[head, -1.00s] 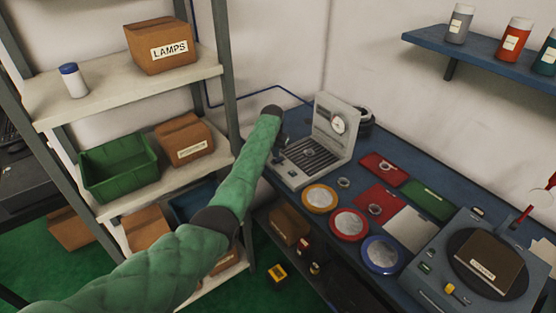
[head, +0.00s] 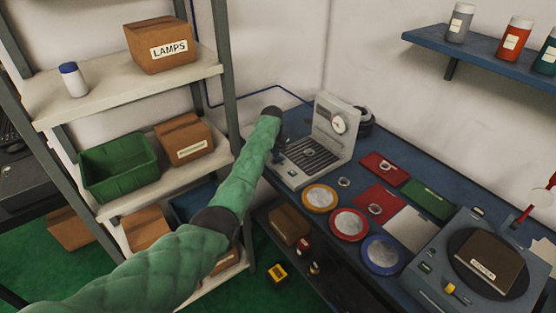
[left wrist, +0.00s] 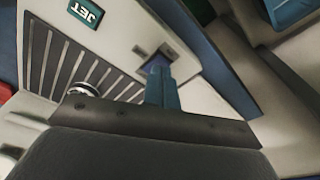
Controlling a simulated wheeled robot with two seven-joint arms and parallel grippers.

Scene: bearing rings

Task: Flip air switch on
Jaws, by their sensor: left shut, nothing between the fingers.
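The grey air machine (head: 338,122) stands at the back left of the blue bench, with a round gauge (head: 339,124) on its upright panel. Its base has a dark slatted grille, with a metal ring (head: 309,153) lying on it. In the left wrist view the slatted grille (left wrist: 68,62), a green JET label (left wrist: 86,12) and a small switch plate (left wrist: 143,50) show. My left gripper (left wrist: 160,80) is shut and empty, its blue fingertips at the switch plate and partly covering it. I cannot tell whether they touch it or how the switch is set. My right gripper is not in view.
A shelf rack (head: 232,95) with boxes and a green bin (head: 118,168) stands close left of my arm. Round colored dishes (head: 349,224), red trays (head: 385,169) and a turntable unit (head: 450,275) fill the bench to the right. A wall shelf (head: 480,58) holds jars.

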